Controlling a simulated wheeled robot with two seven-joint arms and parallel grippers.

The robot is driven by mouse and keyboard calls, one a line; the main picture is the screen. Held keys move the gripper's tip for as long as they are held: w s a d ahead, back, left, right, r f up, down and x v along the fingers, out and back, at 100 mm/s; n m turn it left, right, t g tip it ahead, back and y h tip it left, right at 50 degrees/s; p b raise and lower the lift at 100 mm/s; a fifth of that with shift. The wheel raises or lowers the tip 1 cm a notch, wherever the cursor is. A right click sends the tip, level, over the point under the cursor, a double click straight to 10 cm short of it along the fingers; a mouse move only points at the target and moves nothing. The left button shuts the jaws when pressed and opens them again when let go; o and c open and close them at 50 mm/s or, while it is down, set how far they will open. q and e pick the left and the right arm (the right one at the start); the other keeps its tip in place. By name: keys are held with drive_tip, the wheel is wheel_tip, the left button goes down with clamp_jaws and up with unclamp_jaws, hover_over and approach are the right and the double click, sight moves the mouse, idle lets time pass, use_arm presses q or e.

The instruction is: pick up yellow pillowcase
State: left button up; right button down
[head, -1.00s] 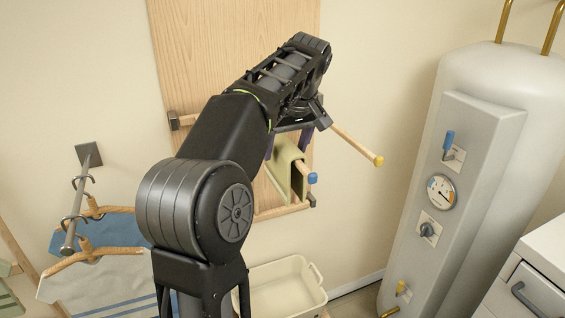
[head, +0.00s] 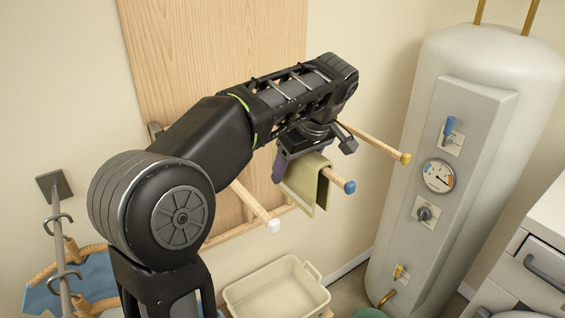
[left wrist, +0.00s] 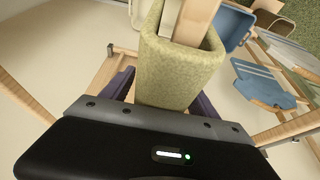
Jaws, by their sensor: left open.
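The yellow pillowcase (head: 303,190) is a pale yellow-green cloth draped over a wooden peg (head: 336,178) with a blue tip. My left gripper (head: 298,166) is directly above it, pointing down, with a purple finger beside the cloth. In the left wrist view the pillowcase (left wrist: 178,75) fills the middle, folded over the peg. The purple fingers of my left gripper (left wrist: 163,95) stand open on either side of it. I cannot tell whether they touch the cloth. My right gripper is out of view.
A yellow-tipped peg (head: 378,144) lies just right of my gripper and a white-tipped peg (head: 252,205) to its left. A cream basket (head: 280,290) sits below. A white tank (head: 450,150) stands at the right. Hangers with blue cloth (head: 95,280) hang at the lower left.

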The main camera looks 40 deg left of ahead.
use_arm(q)
drive_tip(key=shift+d, duration=0.45)
drive_tip(key=shift+a, duration=0.15)
idle(0.3)
drive_tip(key=shift+c, duration=0.3)
clamp_jaws()
idle(0.3)
drive_tip(key=shift+a+r, duration=0.1)
drive_tip(key=shift+a, duration=0.05)
